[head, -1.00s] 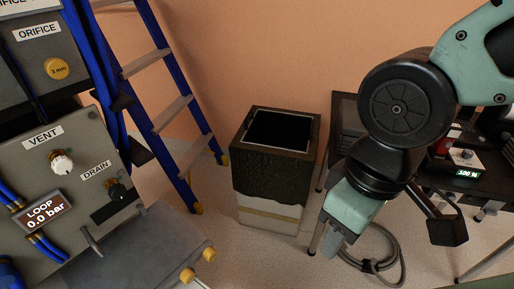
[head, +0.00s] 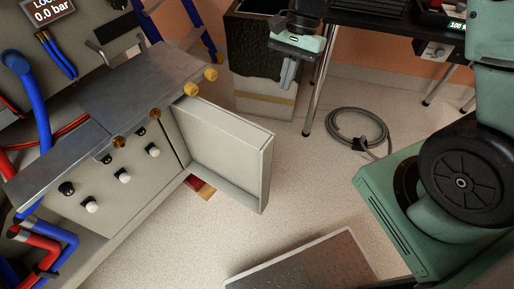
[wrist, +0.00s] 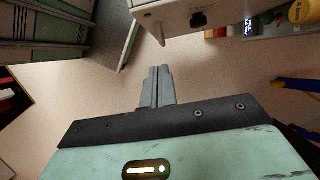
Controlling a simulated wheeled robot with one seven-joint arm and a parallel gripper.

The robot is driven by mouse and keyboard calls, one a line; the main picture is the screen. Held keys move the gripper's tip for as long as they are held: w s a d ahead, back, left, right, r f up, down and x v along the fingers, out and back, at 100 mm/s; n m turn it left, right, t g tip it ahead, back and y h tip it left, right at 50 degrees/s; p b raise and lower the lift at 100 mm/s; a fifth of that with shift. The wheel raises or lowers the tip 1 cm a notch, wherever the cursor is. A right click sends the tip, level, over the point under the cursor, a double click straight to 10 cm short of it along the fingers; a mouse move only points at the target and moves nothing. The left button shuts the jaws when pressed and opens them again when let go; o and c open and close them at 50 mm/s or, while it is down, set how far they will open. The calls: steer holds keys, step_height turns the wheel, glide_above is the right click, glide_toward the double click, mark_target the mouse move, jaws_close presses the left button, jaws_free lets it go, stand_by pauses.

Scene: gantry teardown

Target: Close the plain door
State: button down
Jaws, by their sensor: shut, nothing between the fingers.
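A plain beige door (head: 222,148) stands open in the head view, swung out from the right end of the grey cabinet (head: 140,165). Its inner side with a raised rim faces me, and no label shows on it. My gripper (head: 287,74) is above and to the right of the door in the picture, apart from it, with its fingers pointing down. In the wrist view my gripper (wrist: 158,84) has its two fingers together with nothing between them. I cannot tell for sure which surface in the wrist view is the door.
A dark bin (head: 265,60) stands behind the gripper, beside a black table (head: 375,22). A coiled grey cable (head: 358,128) lies on the floor. A dark flat platform (head: 300,265) is at the bottom. Yellow-tipped fittings (head: 192,89) stick out above the door.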

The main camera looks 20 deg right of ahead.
steer(key=x, duration=0.3)
steer(key=a+b+x, duration=0.1)
steer(key=x, duration=0.3)
steer(key=s+b+x, duration=0.1)
steer(key=x, duration=0.3)
steer(key=shift+a+r, duration=0.3)
steer(key=shift+r, duration=0.15)
steer(key=shift+s+a+b, duration=0.35)
steer(key=shift+s+a, duration=0.05)
steer(key=shift+a, duration=0.1)
steer(key=shift+s+a, duration=0.1)
steer(key=shift+a, duration=0.05)
